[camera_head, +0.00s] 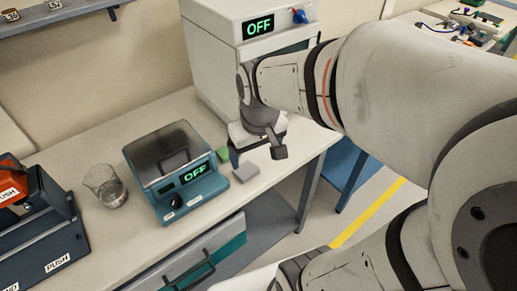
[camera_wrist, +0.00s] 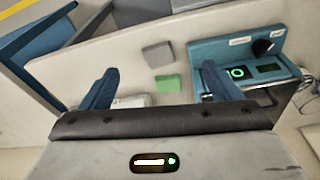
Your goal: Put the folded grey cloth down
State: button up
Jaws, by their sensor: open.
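A small flat grey block, which looks like the folded grey cloth (camera_head: 246,172), lies on the bench near its front edge, right of the teal device. It also shows in the wrist view (camera_wrist: 158,54), ahead of the gap between my fingers. My gripper (camera_head: 256,157) is open above the bench, with nothing between its fingertips. In the wrist view, its two blue fingers (camera_wrist: 158,70) stand wide apart. The cloth appears clear of both fingers. My exact height above it is hard to tell.
A green block (camera_head: 222,153) lies beside the cloth. The teal device (camera_head: 182,178) reading OFF stands to the left, with a glass beaker (camera_head: 106,186) beyond it. A white cabinet (camera_head: 218,70) reading OFF stands behind. The bench edge (camera_head: 290,165) is close on the right.

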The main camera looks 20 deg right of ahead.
jog(key=shift+m+t, duration=0.5)
jog(key=shift+m, duration=0.3)
jog(key=s, duration=0.1)
jog(key=s+r, duration=0.1)
jog(key=s, duration=0.1)
jog(key=s+r, duration=0.1)
jog(key=s, duration=0.1)
jog(key=shift+d, duration=0.1)
jog(key=shift+o, duration=0.6)
